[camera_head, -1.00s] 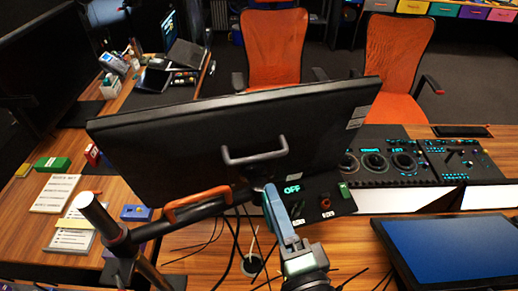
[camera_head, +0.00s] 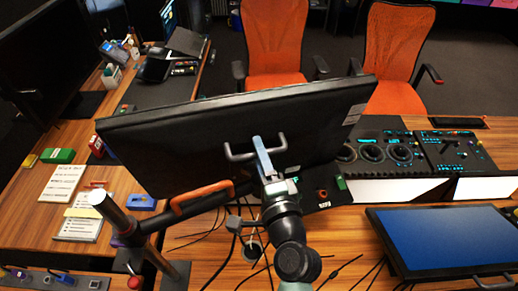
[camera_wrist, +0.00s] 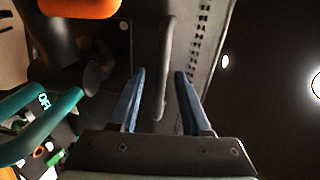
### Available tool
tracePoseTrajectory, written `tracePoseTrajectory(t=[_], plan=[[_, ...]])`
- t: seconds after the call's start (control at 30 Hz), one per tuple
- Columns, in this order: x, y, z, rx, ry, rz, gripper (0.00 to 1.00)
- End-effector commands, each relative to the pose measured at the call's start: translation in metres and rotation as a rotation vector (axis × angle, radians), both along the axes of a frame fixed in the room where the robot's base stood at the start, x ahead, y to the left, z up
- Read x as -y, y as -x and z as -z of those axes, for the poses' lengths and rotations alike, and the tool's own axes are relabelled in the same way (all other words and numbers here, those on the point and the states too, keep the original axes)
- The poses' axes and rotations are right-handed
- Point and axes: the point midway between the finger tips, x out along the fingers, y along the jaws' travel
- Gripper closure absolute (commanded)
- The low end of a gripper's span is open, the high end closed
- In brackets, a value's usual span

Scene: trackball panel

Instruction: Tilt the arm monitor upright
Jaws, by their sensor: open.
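The arm monitor (camera_head: 180,140) shows its dark back and hangs tilted on a black support arm with an orange grip (camera_head: 200,196). A grey bar handle (camera_head: 238,157) stands out from its back. My gripper (camera_head: 260,143) is at this handle, with blue fingers reaching up across it. In the wrist view, the open fingers (camera_wrist: 160,75) stand on either side of the handle bar (camera_wrist: 167,50), with a gap visible beside the bar. The vented monitor back (camera_wrist: 203,55) lies behind. The monitor's screen side is hidden.
A metal post (camera_head: 118,215) carries the support arm at lower left. A flat blue-screen display (camera_head: 445,238) lies at right, below a control panel (camera_head: 385,155). Cables (camera_head: 235,230) run over the desk under the monitor. Orange chairs (camera_head: 275,45) stand behind.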

Motion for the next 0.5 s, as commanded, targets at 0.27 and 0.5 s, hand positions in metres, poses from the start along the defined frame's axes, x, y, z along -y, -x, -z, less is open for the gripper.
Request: tracePoseTrajectory(t=[0.27, 0.5], plan=[[-0.0013, -0.0047, 0.0004, 0.000, 0.000, 0.000, 0.53], [-0.0013, -0.0045, 0.0003, 0.000, 0.000, 0.000, 0.78]])
